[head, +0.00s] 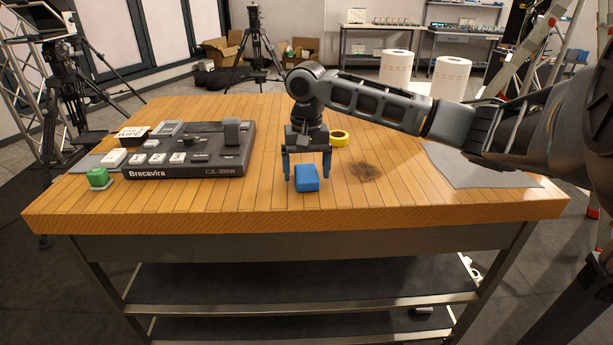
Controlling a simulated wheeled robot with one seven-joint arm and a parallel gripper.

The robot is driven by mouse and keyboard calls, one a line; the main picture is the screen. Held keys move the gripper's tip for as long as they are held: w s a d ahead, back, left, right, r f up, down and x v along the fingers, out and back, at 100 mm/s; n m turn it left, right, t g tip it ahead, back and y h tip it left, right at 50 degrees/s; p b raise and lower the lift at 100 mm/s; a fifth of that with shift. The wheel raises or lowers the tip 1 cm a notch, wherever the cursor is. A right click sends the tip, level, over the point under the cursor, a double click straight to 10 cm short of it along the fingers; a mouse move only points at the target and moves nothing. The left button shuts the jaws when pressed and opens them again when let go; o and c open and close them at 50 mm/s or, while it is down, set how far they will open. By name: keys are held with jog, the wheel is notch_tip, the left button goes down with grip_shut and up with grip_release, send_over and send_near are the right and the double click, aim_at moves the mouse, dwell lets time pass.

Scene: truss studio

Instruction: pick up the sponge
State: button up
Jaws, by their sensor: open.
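A blue block-like sponge (307,178) lies near the front middle of the wooden table (240,208). My gripper (307,176) points down over it, with one finger to the left of the sponge and the other to its right. The jaws are open. The right finger's tip looks very near the sponge's right side; I cannot tell whether it touches. The tips look close to the tabletop.
A dark switcher console (190,150) and a green block (98,178) are at left. Yellow tape (340,138) lies behind my gripper. Paper rolls (396,68) stand behind my arm. A grey cloth (470,170) lies at right. The front right tabletop is clear.

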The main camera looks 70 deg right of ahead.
aim_at(307, 171)
jog(key=shift+f, duration=0.15)
jog(key=c, duration=1.1)
jog(key=shift+r, duration=0.75)
notch_tip(307, 171, up, 3)
jog(key=shift+d+f+b, duration=0.1)
jog(key=shift+b, duration=0.2)
jog(key=s+d+r, duration=0.1)
jog(key=d+r, duration=0.1)
jog(key=d, duration=0.1)
jog(key=s+d+r+b, duration=0.1)
jog(key=d+r, duration=0.1)
jog(key=d, duration=0.2)
jog(key=d+r, duration=0.2)
jog(key=d, duration=0.2)
jog(key=shift+s+r, duration=0.4)
